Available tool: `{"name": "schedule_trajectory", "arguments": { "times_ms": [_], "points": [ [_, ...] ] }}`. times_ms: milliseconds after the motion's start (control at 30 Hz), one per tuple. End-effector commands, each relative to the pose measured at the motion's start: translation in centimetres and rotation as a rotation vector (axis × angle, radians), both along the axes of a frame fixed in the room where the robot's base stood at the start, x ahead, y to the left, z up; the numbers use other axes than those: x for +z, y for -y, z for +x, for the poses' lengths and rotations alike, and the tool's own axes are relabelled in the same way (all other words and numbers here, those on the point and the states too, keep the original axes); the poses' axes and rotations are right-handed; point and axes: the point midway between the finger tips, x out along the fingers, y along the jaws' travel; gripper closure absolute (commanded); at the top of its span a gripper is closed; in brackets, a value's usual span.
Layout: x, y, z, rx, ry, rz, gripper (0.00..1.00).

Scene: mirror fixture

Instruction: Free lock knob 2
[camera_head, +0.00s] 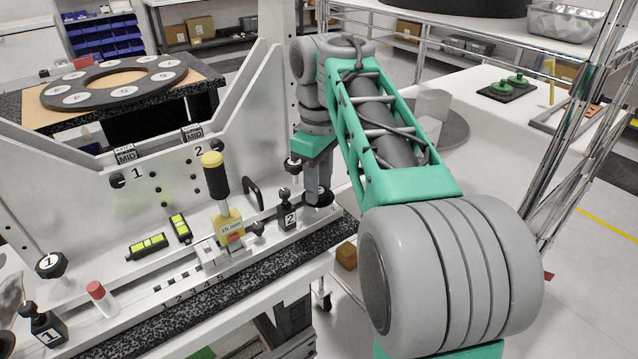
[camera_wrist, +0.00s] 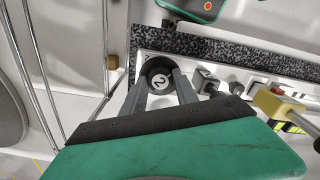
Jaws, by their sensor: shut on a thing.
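Lock knob 2 is a round black knob (camera_head: 322,200) at the right end of the white fixture's base in the head view. In the head view the fingers partly hide the knob. Whether it has turned or lifted cannot be told.
A black stop marked 2 (camera_head: 287,212) stands just left of the knob. Further left are a yellow-based black handle (camera_head: 217,180), a black pull handle (camera_head: 253,194) and green levels (camera_head: 147,246). Knob 1 (camera_head: 51,265) is at the far left. The upright plate (camera_head: 262,130) rises behind.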

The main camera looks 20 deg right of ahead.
Motion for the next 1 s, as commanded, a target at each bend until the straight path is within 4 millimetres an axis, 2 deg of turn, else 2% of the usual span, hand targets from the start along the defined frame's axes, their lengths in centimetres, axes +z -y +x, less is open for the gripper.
{"name": "schedule_trajectory", "arguments": {
  "times_ms": [200,500,1000],
  "points": [
    [-0.03,0.04,0.03,0.176,-0.001,0.000,1.00],
    [-0.01,0.07,0.04,0.338,0.000,0.000,1.00],
    [0.01,0.05,0.05,0.395,0.000,0.000,1.00]
  ]
}}
